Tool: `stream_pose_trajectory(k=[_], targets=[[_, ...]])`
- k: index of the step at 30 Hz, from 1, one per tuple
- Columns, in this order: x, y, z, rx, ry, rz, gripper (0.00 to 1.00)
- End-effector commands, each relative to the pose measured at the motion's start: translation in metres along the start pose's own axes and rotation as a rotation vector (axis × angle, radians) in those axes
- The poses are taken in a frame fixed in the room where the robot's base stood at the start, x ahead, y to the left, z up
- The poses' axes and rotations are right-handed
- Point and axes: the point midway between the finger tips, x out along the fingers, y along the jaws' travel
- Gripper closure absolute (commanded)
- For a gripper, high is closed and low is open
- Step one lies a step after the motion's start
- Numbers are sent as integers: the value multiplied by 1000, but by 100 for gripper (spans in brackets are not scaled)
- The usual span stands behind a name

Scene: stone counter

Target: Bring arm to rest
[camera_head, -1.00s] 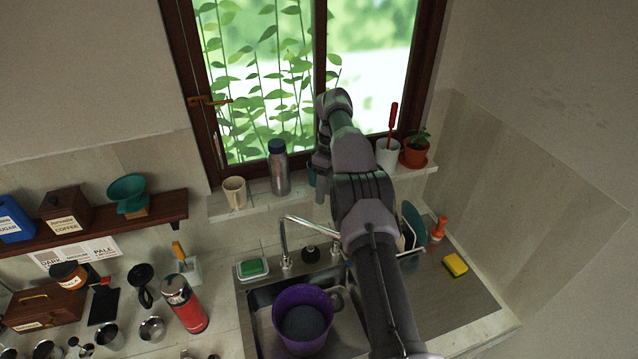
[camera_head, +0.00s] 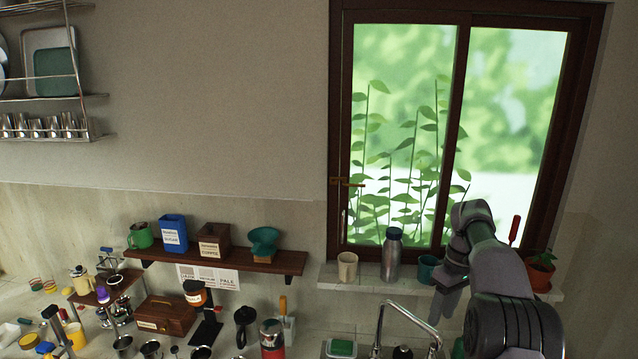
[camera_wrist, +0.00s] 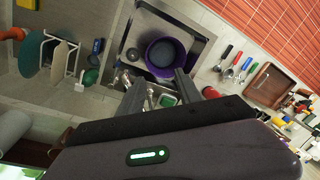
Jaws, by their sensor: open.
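My arm (camera_head: 492,275) rises from the lower right of the head view, in front of the window sill. My gripper (camera_head: 452,298) hangs down at its end, close in the picture to the teal cup (camera_head: 427,268) on the sill. Whether they touch cannot be told. In the wrist view my gripper (camera_wrist: 160,84) has its two fingers apart. No object shows held between them. The sink and faucet lie beyond the fingers.
The sill (camera_head: 330,280) also bears a beige cup (camera_head: 347,267), a steel bottle (camera_head: 391,256) and a potted plant (camera_head: 540,271). A faucet (camera_head: 408,312) stands below. The wrist view shows a purple bucket (camera_wrist: 165,56) in the sink. A wall shelf (camera_head: 290,262) is at left.

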Motion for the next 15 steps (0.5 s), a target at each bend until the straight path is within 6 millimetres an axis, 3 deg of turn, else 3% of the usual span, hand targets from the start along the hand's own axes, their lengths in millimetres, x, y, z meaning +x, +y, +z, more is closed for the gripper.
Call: stream_pose_trajectory(k=[5, 8, 11, 14, 15], targets=[[-8, -36, 0, 89, 49, 46, 59], [-11, -68, 6, 158, 91, 72, 59], [-5, -113, 23, 251, 154, 97, 59], [23, -175, 59, 380, 248, 113, 59], [42, -201, 78, 438, 292, 112, 59]])
